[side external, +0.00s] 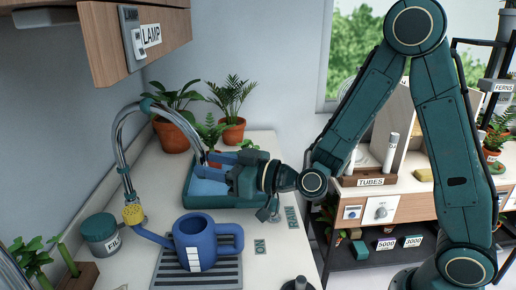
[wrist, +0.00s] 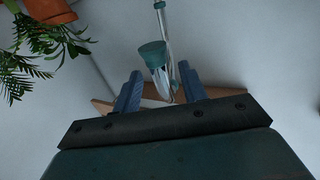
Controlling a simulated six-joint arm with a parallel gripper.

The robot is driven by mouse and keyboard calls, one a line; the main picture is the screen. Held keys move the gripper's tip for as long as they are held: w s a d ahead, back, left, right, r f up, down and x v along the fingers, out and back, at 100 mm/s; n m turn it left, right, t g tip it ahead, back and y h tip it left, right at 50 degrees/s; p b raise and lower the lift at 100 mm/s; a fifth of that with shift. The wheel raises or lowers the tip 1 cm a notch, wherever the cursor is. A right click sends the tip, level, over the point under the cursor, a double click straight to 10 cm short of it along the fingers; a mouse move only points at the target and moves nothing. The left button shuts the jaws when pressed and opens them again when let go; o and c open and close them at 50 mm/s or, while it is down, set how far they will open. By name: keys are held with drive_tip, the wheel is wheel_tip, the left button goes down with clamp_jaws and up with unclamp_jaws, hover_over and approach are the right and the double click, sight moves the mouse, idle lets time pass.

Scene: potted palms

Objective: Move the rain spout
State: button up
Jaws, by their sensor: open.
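The rain spout (side external: 121,140) is a curved chrome pipe. In the side view it rises at the left from a yellow-banded fitting (side external: 133,213), arches over, and its free end comes down near my fingertips. My gripper (side external: 207,165) is open, its blue fingers pointing left above a teal tray (side external: 215,200). In the wrist view the spout (wrist: 167,40), with a teal collar (wrist: 152,54), shows between the two fingers of my gripper (wrist: 160,78). I cannot tell whether it touches either finger.
A blue watering can (side external: 195,243) stands on a dark drain grate (side external: 225,272) in front of the tray. A teal jar (side external: 100,232) stands at left. Potted palms (side external: 173,137) stand behind the spout. A wooden cabinet (side external: 140,40) overhangs at upper left.

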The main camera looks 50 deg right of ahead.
wheel_tip(320, 180, up, 6)
drive_tip(key=shift+r, duration=0.25)
idle(0.6)
